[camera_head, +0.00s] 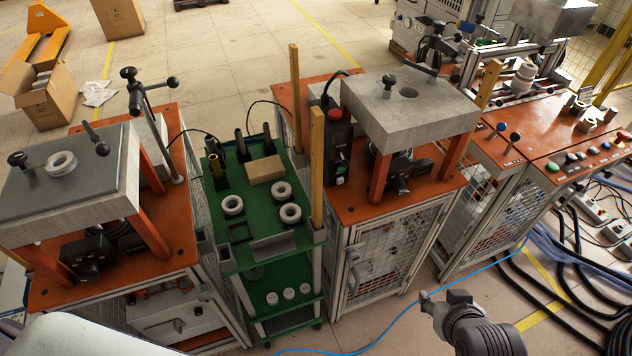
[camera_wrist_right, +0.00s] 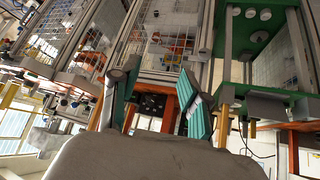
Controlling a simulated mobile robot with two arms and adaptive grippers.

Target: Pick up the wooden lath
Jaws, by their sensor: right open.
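Several upright wooden laths show in the head view. The nearest wooden lath (camera_head: 317,165) stands at the right side of the green cart, next to the middle orange-topped machine. A second lath (camera_head: 295,95) stands behind it, and a third (camera_head: 490,83) stands at the far right corner of that machine. My right gripper (camera_head: 440,298) is low in front of the middle machine, to the right of and apart from the nearest lath. It is open and empty. In the right wrist view its fingers (camera_wrist_right: 160,88) are spread. A yellowish lath (camera_wrist_right: 224,122) shows just right of them there. My left gripper is not visible.
The green cart (camera_head: 235,265) carries white rings, a wooden block (camera_head: 266,169) and dark posts. The middle machine (camera_head: 385,265) has caged sides. A blue cable (camera_head: 398,318) and black hoses (camera_head: 570,310) lie on the floor. Bare floor (camera_head: 250,50) opens behind the machines.

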